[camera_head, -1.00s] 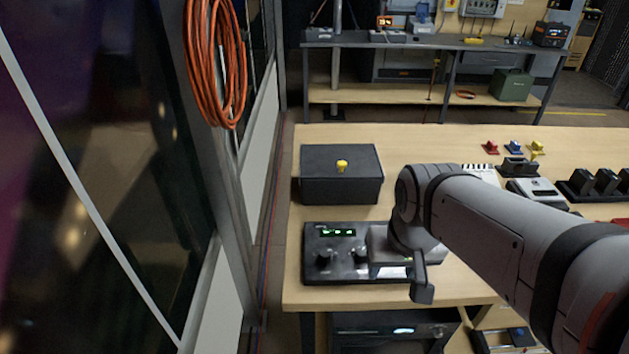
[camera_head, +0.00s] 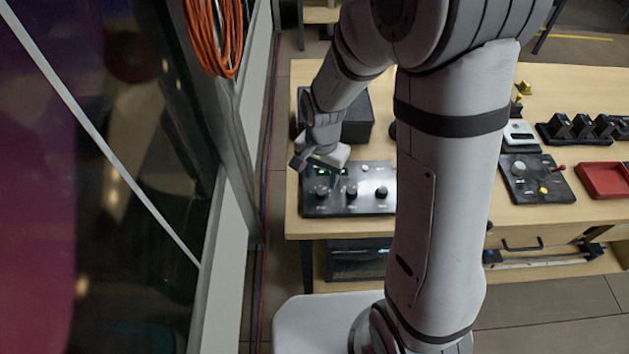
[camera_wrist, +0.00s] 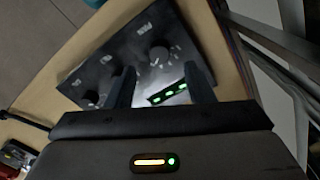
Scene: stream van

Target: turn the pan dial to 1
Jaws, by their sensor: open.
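A black control panel (camera_head: 375,208) lies on the bench at the left, with a row of three black dials: a left dial (camera_head: 321,191), a middle dial (camera_head: 351,192) and a right dial (camera_head: 381,192). A green-lit display sits behind the left dial. My gripper (camera_head: 326,166) is above the panel's back left part. In the wrist view my gripper (camera_wrist: 160,82) is open and empty, its two fingers apart over the panel (camera_wrist: 110,62). One dial (camera_wrist: 159,54) shows just beyond the fingertips, apart from them.
A dark box (camera_head: 357,120) stands right behind the panel, partly hidden by my arm. To the right are another black panel (camera_head: 548,190), a red tray (camera_head: 600,178) and a black rack (camera_head: 590,135). An orange coiled cable (camera_head: 213,40) hangs at the left by the window frame.

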